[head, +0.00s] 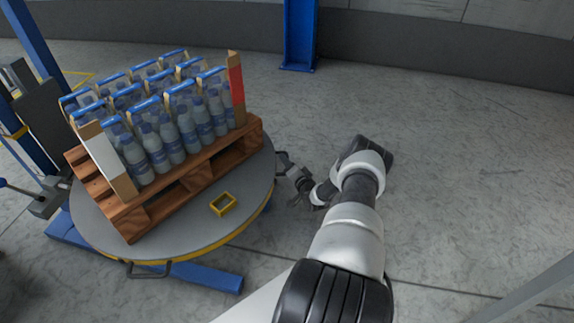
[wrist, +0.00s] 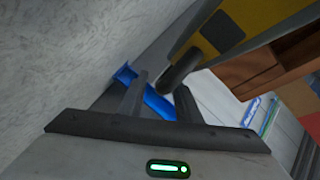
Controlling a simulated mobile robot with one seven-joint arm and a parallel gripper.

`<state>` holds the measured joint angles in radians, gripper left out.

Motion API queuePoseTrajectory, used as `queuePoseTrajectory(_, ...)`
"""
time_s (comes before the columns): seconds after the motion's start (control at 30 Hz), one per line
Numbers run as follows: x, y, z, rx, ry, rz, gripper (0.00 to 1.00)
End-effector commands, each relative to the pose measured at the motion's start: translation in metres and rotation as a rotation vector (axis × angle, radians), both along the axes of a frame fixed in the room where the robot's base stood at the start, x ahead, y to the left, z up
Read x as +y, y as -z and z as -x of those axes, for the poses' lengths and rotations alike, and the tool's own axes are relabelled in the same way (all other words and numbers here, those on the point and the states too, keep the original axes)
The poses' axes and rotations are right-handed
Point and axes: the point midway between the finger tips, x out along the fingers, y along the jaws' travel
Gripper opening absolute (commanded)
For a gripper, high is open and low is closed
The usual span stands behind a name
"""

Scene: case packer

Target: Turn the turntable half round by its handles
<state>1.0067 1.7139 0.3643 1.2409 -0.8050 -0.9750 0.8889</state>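The round grey turntable (head: 188,228) with a yellow rim stands at the left in the head view. A dark handle (head: 146,270) sticks out from its near rim. Another dark handle (head: 282,156) is at its right rim, partly merged with my gripper (head: 292,175) in the head view. In the wrist view, my gripper (wrist: 160,98) is open, its two fingers apart with nothing between them. The rim handle (wrist: 181,70) lies just beyond the right finger, beside the yellow rim (wrist: 245,15). I cannot tell whether they touch.
A wooden pallet (head: 190,183) carrying several bottles (head: 165,140) in carriers sits on the turntable. A small yellow square frame (head: 223,204) lies near its edge. Blue base beams (head: 205,277) reach out below. A blue post (head: 299,35) stands behind; the floor at right is clear.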

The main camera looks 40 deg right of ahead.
Motion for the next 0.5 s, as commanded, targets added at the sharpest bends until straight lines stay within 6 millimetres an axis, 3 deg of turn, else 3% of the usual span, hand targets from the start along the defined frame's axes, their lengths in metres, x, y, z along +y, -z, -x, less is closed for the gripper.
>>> queuePoseTrajectory(0.33, -0.0008, 0.001, -0.005, 0.001, 0.0, 0.0, 0.31)
queuePoseTrajectory(0.5, -0.0008, 0.001, -0.0047, 0.0, -0.001, 0.0, 0.04)
